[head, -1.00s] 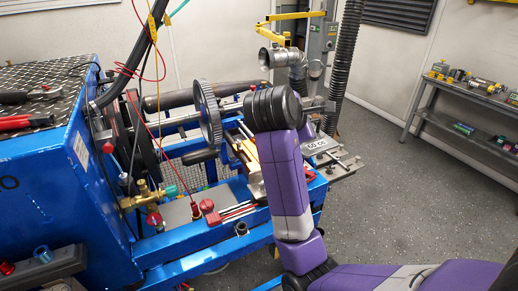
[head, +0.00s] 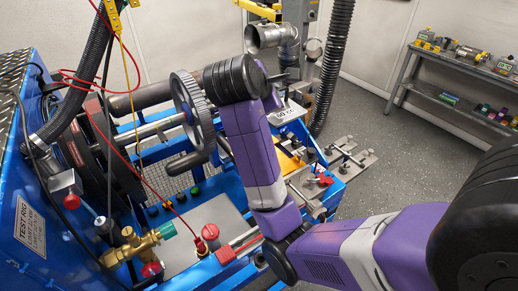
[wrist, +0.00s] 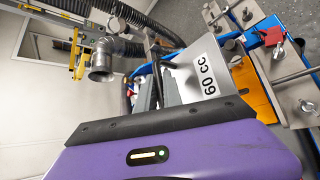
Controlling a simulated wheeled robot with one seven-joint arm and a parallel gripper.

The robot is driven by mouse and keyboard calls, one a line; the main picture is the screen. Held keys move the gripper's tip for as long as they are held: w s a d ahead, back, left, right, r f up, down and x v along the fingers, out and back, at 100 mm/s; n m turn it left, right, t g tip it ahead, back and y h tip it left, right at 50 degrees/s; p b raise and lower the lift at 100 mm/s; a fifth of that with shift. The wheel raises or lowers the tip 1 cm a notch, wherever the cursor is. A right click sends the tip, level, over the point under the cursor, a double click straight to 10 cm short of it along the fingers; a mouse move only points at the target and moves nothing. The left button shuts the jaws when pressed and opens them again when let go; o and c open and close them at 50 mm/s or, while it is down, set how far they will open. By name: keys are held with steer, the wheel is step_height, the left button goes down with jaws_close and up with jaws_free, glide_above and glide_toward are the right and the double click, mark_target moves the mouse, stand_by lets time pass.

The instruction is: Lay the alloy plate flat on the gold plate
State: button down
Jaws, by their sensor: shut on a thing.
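The alloy plate is a pale silver plate marked "60 CC" (wrist: 200,82); it also shows in the head view (head: 290,114). My gripper (wrist: 152,88) is shut on it and holds it in the air above the blue rig. In the head view the gripper is mostly hidden behind my purple arm. The gold plate (wrist: 256,92) lies on the rig, to the right of the alloy plate in the wrist view. In the head view the gold plate (head: 288,162) shows below the held plate, partly hidden by my arm. The two plates look apart.
A toothed grey wheel (head: 193,108) on a shaft stands left of my arm. Metal clamp blocks with studs (wrist: 297,100) and a red part (wrist: 276,37) lie beside the gold plate. A flared exhaust pipe (head: 265,38) rises behind. Open floor lies to the right.

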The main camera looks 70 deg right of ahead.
steer(key=shift+w+d+f, duration=0.15)
steer(key=shift+w, duration=0.1)
step_height(320, 180, down, 20)
steer(key=shift+w+r+b, duration=0.1)
steer(key=shift+r+b, duration=0.1)
steer(key=shift+b, duration=0.3)
steer(key=c, duration=1.5)
jaws_free()
